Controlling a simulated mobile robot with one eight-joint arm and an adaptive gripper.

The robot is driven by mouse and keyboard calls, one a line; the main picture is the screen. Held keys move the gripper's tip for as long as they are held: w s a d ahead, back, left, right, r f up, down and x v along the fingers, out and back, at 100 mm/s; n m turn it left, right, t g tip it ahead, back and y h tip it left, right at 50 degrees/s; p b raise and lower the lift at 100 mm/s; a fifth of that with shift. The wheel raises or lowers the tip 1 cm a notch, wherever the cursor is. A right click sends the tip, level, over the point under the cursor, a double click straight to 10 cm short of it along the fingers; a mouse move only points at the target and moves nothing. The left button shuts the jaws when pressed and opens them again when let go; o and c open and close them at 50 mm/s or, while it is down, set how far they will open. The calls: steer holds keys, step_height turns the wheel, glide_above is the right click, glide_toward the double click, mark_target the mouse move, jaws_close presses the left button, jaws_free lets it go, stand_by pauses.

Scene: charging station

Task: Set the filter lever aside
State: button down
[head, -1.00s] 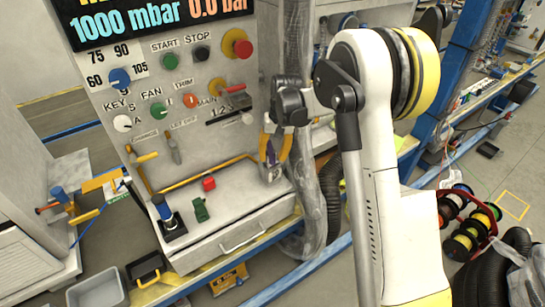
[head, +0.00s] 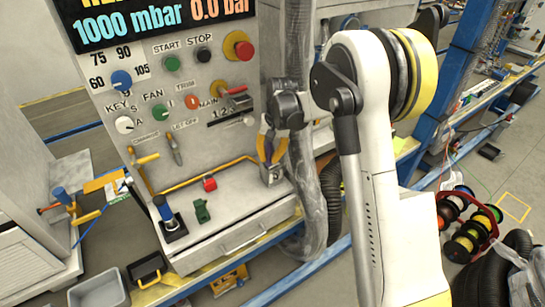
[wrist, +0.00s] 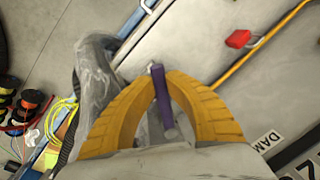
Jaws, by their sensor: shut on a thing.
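My gripper (head: 270,160) has two yellow fingers and points down above the right end of the grey ledge in the head view. In the wrist view, the fingers (wrist: 165,78) are closed around a purple lever (wrist: 160,92) with a grey end, which I take to be the filter lever. The purple also shows between the fingers in the head view (head: 269,147). A small grey metal piece (head: 272,175) shows just below the fingertips. I cannot tell whether the lever touches it or the ledge.
The ledge holds a red block (head: 209,184), a green piece (head: 202,211) and a blue-topped lever on a dark base (head: 170,222). A yellow rail (head: 205,176) runs along the panel foot. A wrapped grey hose (head: 303,160) hangs right of my gripper. The ledge's front middle is clear.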

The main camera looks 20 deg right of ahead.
steer(key=w+a+m+t+h+p, duration=0.1)
steer(key=w+a+m, duration=0.5)
steer(key=m, duration=0.6)
steer(key=shift+w+a+p, duration=0.25)
steer(key=shift+w+p, duration=0.15)
steer(key=shift+p, duration=0.05)
steer(key=c, duration=1.4)
jaws_free()
steer(key=shift+w+f, duration=0.1)
steer(key=r, duration=0.4)
steer(key=s+r, duration=0.1)
steer(key=r, duration=0.7)
steer(key=shift+s+d, duration=0.15)
steer(key=shift+s, duration=0.25)
